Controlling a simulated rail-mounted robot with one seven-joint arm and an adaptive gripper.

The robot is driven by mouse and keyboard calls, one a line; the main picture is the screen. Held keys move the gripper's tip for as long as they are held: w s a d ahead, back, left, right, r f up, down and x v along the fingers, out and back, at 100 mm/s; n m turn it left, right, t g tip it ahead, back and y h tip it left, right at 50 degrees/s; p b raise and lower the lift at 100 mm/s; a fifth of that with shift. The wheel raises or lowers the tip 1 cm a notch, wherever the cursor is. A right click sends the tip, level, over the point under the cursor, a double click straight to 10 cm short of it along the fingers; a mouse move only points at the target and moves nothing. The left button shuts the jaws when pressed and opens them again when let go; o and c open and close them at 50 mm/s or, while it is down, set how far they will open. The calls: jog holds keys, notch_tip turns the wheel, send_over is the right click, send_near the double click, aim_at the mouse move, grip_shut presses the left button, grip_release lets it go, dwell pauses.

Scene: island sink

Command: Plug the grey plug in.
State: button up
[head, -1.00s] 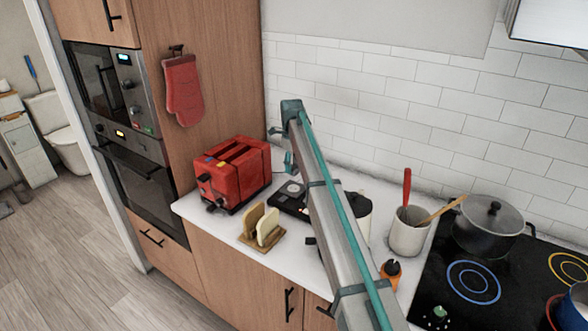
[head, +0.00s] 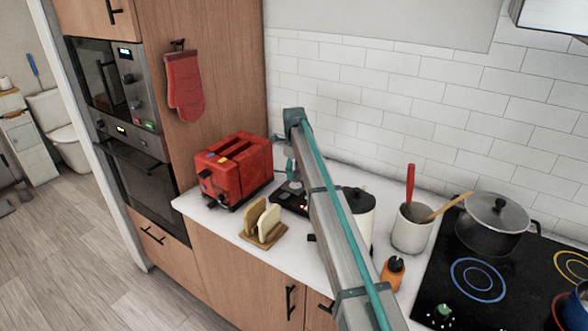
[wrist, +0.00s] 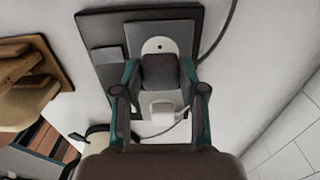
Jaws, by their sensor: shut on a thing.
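The grey plug (wrist: 160,76) is a dark block between my gripper's fingers in the wrist view. My gripper (wrist: 159,70) is shut on it, over the socket board. The board is dark with a lighter grey panel (wrist: 137,28), and a round white socket (wrist: 159,46) shows just beyond the plug. The plug overlaps this socket in view; I cannot tell whether it is in it or above it. A white plug (wrist: 163,110) with a cord sits on the panel nearer my wrist. In the head view my gripper (head: 288,172) is low over the board (head: 292,200), partly hidden by my arm.
A red toaster (head: 234,172) stands left of the board. A wooden rack with bread slices (head: 264,222) is in front. A black-lidded white canister (head: 360,212), a utensil pot (head: 411,232) and an orange bottle (head: 392,275) stand to the right. A tiled wall is behind.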

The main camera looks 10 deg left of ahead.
jog(key=shift+f, duration=0.65)
jog(key=shift+f, duration=0.6)
dwell(2.4)
jog(key=o, duration=1.1)
jog(key=shift+o, duration=0.2)
notch_tip(320, 180, up, 12)
jog(key=shift+a, duration=0.1)
